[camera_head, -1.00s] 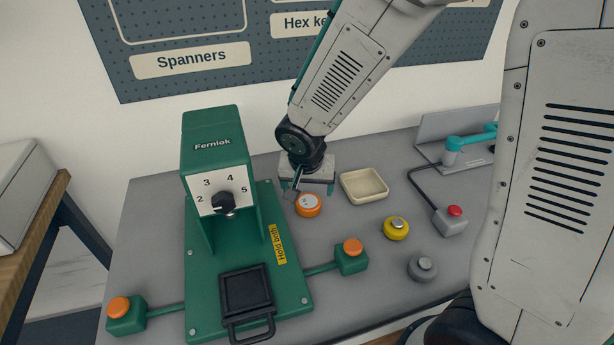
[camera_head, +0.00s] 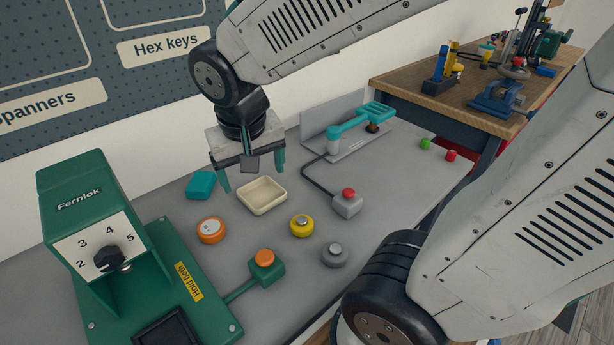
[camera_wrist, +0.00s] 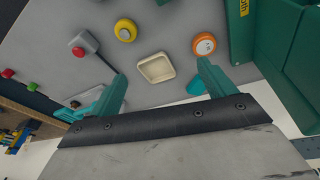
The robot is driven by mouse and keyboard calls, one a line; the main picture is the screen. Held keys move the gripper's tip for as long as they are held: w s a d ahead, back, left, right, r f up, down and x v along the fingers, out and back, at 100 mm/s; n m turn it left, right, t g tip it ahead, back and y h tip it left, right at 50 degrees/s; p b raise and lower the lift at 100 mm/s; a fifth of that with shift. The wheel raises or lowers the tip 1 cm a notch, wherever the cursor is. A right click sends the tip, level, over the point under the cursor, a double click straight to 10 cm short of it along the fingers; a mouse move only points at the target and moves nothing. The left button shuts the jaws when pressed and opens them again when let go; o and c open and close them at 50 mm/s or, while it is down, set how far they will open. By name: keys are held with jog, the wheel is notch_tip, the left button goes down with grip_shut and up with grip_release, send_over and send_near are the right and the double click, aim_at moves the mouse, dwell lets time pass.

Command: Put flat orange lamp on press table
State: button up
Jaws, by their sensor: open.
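The flat orange lamp (camera_head: 211,230), a low round disc with a pale top, lies on the grey bench right of the green press (camera_head: 88,200). It also shows in the wrist view (camera_wrist: 204,45). The press table, a dark square plate (camera_head: 168,330), is partly cut off at the bottom edge of the head view. My gripper (camera_head: 252,180) is open and empty, pointing down above the bench near the cream tray (camera_head: 262,207). It is behind and to the right of the lamp, apart from it.
A teal block (camera_head: 201,185) lies behind the lamp. A yellow lamp (camera_head: 303,226), a grey knob (camera_head: 335,255) and an orange-topped green button box (camera_head: 266,268) stand nearby. A red button box (camera_head: 347,203) is further right. Grey bench is clear around the lamp.

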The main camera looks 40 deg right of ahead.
jog(key=s+d+r+n, duration=0.1)
jog(key=s+r, duration=0.1)
jog(key=s, duration=0.4)
jog(key=s+d+r+n+g+y, duration=0.1)
jog(key=s+r, duration=0.1)
jog(key=s, duration=0.4)
jog(key=shift+s+r+n, duration=0.35)
jog(key=shift+n, duration=0.05)
jog(key=shift+d, duration=0.1)
